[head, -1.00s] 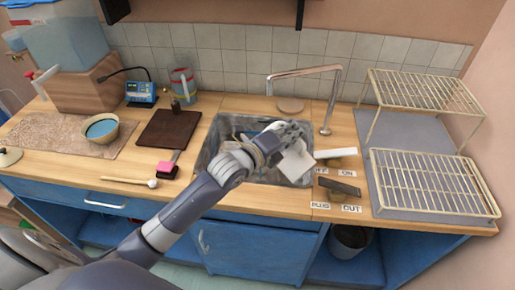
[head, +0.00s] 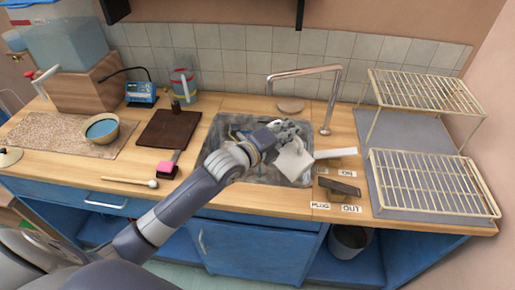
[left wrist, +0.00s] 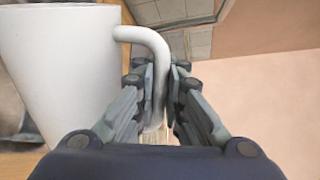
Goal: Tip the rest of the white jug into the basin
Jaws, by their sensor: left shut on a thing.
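The white jug (head: 293,160) is over the basin (head: 224,131), tilted over on its side in the head view. My left gripper (head: 287,134) is shut on its handle; the left wrist view shows the jug's white body (left wrist: 60,70) at the left and the curved handle (left wrist: 157,62) between the fingers (left wrist: 162,92). The jug's mouth and anything inside it are hidden, and I see no stream from it. The sink-like basin is set in the wooden counter, partly covered by my arm. My right gripper is not in view.
A tall tap (head: 327,100) stands behind the basin. Levers with labels (head: 340,188) lie to its right, beside wire racks (head: 430,185). A dark board (head: 170,129), a mallet (head: 130,182) and a bowl of blue liquid (head: 101,128) are to the left.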

